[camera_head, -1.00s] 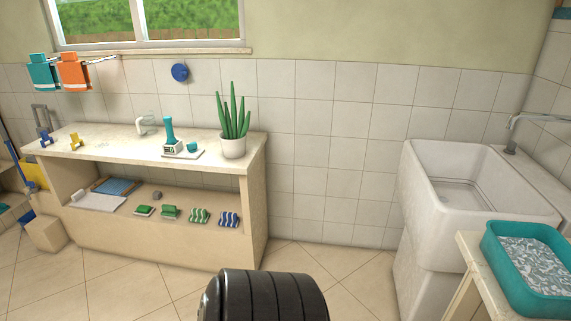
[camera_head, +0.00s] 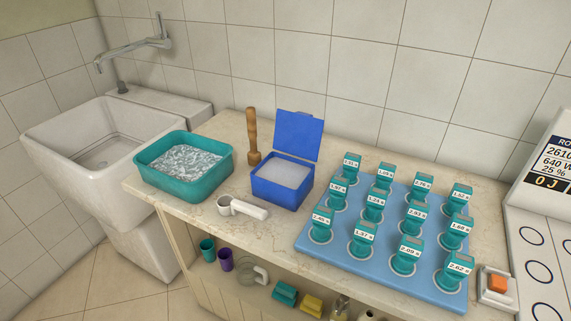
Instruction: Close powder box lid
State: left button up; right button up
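A blue powder box (camera_head: 280,186) with pale powder inside stands on the counter, in the middle of the head view. Its blue lid (camera_head: 298,136) is open and stands upright at the back of the box. A white scoop or cup with a handle (camera_head: 243,208) lies on the counter to the left of the box, apart from it. Neither gripper shows in the head view now.
A teal tub (camera_head: 184,184) and a wooden pestle-like tool (camera_head: 252,138) stand left of the box. A blue tray (camera_head: 345,254) with several teal labelled devices is to its right. An orange button (camera_head: 497,284) and a white panel (camera_head: 540,230) are far right. A sink (camera_head: 60,135) is left.

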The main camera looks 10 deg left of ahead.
aim_at(299, 134)
jog(key=i+j+z, duration=0.15)
jog(key=z, duration=0.25)
jog(key=i+j+z, duration=0.1)
jog(key=z, duration=0.3)
jog(key=j, duration=0.1)
